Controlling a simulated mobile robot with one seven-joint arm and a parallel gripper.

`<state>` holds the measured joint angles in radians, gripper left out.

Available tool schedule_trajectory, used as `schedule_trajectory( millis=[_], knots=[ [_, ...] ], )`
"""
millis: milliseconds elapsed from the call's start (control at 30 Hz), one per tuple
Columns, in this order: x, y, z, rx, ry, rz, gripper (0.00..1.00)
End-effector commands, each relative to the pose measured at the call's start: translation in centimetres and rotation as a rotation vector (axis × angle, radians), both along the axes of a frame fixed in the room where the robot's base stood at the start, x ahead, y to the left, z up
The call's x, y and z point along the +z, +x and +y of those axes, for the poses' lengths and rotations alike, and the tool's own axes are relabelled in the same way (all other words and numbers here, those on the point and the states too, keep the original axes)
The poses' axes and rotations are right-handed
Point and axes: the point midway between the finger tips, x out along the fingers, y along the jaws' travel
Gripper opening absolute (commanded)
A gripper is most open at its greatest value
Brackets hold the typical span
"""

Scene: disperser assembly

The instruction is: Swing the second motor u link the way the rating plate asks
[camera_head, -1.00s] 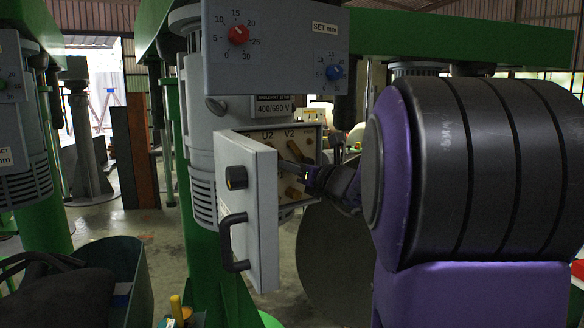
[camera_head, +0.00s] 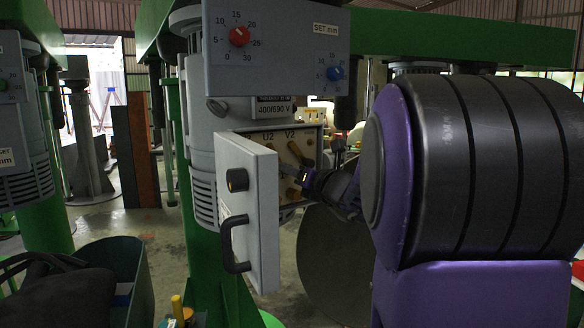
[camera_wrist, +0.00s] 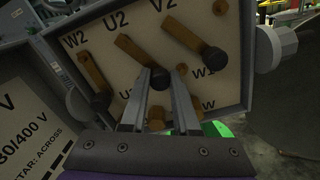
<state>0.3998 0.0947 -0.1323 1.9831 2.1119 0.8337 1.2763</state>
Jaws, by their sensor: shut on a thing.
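The open motor box shows a cream terminal board (camera_head: 275,150), also in the wrist view (camera_wrist: 140,25), with labels W2, U2 and V2 along its top. Three brass links with black knobs lie slanted across it: left link (camera_wrist: 87,68), middle link (camera_wrist: 137,52) and right link (camera_wrist: 185,36). My gripper (camera_wrist: 162,76), also in the head view (camera_head: 290,172), is shut on the middle link's knob (camera_wrist: 160,79), one finger on each side. The lower labels and studs are partly hidden by the fingers. The rating plate (camera_head: 272,108) above the box reads 400/690 V.
The box's grey door (camera_head: 262,190) stands open left of my gripper, with a printed card (camera_wrist: 30,120) inside it. A grey dial panel (camera_head: 275,60) overhangs the box. A dark bin (camera_head: 130,275) stands at lower left.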

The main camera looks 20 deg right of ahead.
Motion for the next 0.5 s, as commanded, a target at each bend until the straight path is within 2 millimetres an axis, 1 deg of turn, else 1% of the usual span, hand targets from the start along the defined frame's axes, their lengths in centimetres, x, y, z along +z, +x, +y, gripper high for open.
schedule_trajectory(
  millis=[200, 500],
  knots=[
    [-0.2, -0.1, 1.0, 0.001, 0.174, 0.027, 0.00],
    [-0.5, -0.3, 2.2, 0.001, 0.387, 0.061, 0.00]
  ],
)
